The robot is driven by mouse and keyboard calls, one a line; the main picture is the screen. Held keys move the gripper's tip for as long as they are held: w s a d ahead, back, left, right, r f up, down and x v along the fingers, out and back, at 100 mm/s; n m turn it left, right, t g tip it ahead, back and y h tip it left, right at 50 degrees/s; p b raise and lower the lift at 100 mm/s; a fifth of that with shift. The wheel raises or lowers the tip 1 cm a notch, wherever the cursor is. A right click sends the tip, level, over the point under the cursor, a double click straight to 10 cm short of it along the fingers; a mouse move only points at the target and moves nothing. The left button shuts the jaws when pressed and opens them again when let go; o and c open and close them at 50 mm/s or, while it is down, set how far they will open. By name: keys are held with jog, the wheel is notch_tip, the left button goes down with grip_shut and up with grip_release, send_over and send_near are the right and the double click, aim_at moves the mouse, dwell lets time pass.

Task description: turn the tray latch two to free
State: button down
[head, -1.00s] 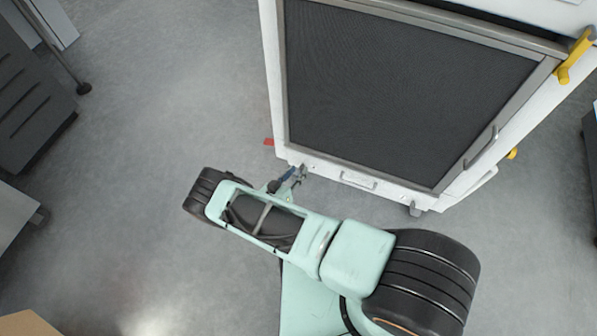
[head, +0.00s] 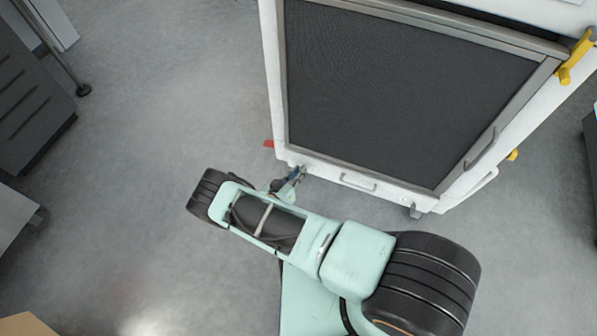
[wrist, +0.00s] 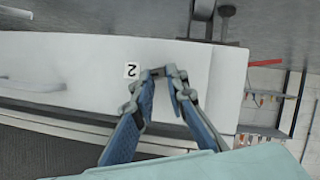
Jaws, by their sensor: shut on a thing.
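A small dark latch (wrist: 157,73) sits just right of that label. My gripper (wrist: 165,80) is at the latch, its two blue fingers reaching to either side of it, and it is shut on the latch. In the head view my gripper (head: 299,170) is at the cabinet's lower left corner, where the latch is too small to make out.
A pull handle (head: 358,181) sits on the lower front to the right of my gripper. A red bar (head: 268,144) sticks out left of the cabinet. Yellow handles (head: 575,58) are at the right edge.

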jog(key=shift+d+r+m+t+y+p, duration=0.15)
jog(key=shift+m+y+p, duration=0.25)
jog(key=shift+m, duration=0.3)
jog(key=shift+d+f+m+t+y+p, duration=0.15)
jog(key=shift+m+y+p, duration=0.1)
jog(key=shift+m+y, duration=0.35)
jog(key=shift+a, duration=0.1)
jog(key=c, duration=1.9)
grip_release()
jog(key=shift+s+r, duration=0.1)
jog(key=shift+s, duration=0.05)
jog(key=v, duration=0.7)
jog(key=shift+s+a+r, duration=0.1)
jog(key=shift+a, duration=0.05)
